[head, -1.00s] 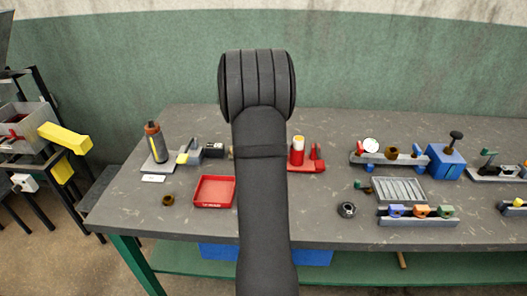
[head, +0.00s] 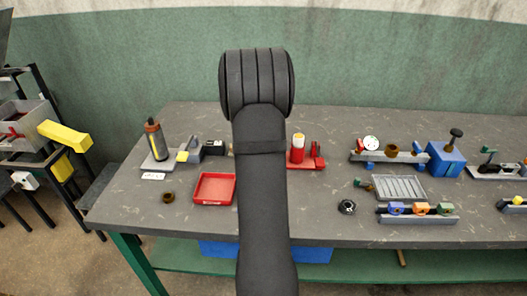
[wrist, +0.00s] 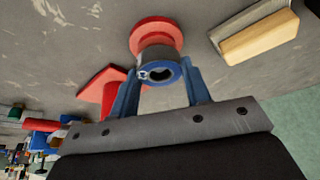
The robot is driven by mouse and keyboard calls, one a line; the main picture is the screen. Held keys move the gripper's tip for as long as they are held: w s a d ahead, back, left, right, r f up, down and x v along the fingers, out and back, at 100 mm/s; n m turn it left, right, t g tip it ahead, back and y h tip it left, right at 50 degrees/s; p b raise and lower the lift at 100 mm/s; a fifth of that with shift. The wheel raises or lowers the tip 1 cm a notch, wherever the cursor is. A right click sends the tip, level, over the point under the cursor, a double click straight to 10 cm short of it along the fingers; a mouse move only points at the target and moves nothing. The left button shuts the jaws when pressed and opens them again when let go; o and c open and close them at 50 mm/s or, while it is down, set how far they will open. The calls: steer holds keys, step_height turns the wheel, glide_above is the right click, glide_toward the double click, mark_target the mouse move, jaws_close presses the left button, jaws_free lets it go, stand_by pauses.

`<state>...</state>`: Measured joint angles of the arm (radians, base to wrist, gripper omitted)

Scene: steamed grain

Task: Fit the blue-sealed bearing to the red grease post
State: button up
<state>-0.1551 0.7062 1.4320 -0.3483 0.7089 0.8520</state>
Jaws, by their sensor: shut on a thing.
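In the wrist view my gripper (wrist: 164,80) is shut on a ring-shaped bearing (wrist: 145,74) with a blue seal face and a dark centre hole. The bearing is between the two blue fingertips. A red round flanged piece (wrist: 154,25), likely the red grease post, shows just beyond the bearing and is partly covered by it. I cannot tell whether the bearing touches it or is around it. In the head view my arm hides the gripper, the held bearing and this red piece.
In the head view a red-based stand with a red and white cylinder (head: 298,150) is right of my arm. A red tray (head: 215,188) is left. A loose dark bearing (head: 347,207) and brown ring (head: 168,197) lie on the bench. A wood-backed piece (wrist: 260,37) shows in the wrist view.

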steer(key=shift+f, duration=0.25)
stand_by(0.3)
steer(key=o, duration=1.1)
steer(key=shift+o, duration=0.2)
steer(key=v, duration=1.7)
steer(key=shift+r, duration=0.25)
steer(key=shift+f, duration=0.1)
steer(key=x, duration=1.7)
steer(key=shift+f, duration=0.15)
